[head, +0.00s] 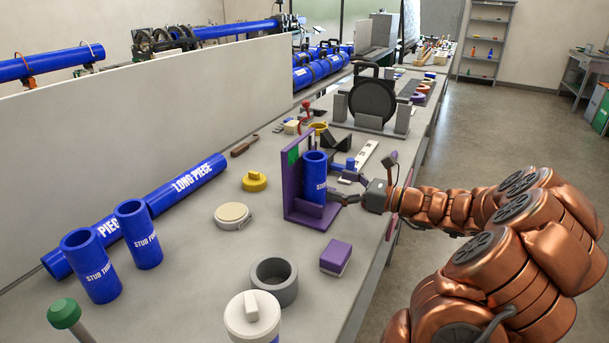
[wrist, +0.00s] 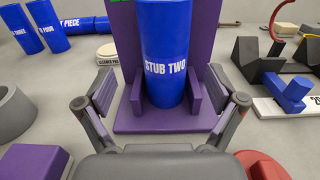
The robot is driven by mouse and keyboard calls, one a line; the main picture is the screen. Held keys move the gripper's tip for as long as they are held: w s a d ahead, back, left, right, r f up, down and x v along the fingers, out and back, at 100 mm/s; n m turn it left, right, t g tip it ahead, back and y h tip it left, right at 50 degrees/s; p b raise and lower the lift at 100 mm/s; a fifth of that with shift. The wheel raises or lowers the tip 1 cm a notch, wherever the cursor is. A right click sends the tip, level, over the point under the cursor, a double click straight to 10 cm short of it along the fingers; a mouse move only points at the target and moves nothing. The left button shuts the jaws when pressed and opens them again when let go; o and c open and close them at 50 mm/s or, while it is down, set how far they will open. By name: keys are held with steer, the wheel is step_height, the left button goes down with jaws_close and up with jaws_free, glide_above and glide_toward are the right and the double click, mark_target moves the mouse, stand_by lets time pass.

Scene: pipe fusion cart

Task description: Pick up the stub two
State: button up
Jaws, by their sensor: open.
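Stub two is a blue upright cylinder (head: 314,178) with white lettering, standing in a purple holder (head: 299,207) on the bench. In the wrist view, stub two (wrist: 164,50) reads "STUB TWO" and stands between low purple walls of the holder (wrist: 128,122). My gripper (head: 342,189) reaches in from the right at about the stub's height. In the wrist view my gripper (wrist: 167,100) is open, with one finger to each side of the stub's lower part. The fingers look apart from the stub. The stub's base is partly hidden by the holder in the head view.
Two blue stubs (head: 139,235) (head: 91,266) and a long blue pipe (head: 188,181) lie or stand at left. A grey ring (head: 274,281), white canister (head: 253,317) and purple block (head: 336,257) are in front. A white panel (head: 150,115) runs behind.

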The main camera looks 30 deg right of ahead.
mark_target(315, 176)
steer(key=shift+d+p+x, duration=0.15)
steer(key=shift+p+x, duration=0.15)
steer(key=shift+x, duration=1.5)
steer(key=shift+d+p+x, duration=0.15)
steer(key=shift+p+x, duration=0.15)
steer(key=shift+x, duration=1.55)
steer(key=shift+w, duration=0.15)
steer(key=shift+c, duration=0.3)
steer(key=c, duration=1.5)
steer(key=shift+r, duration=0.1)
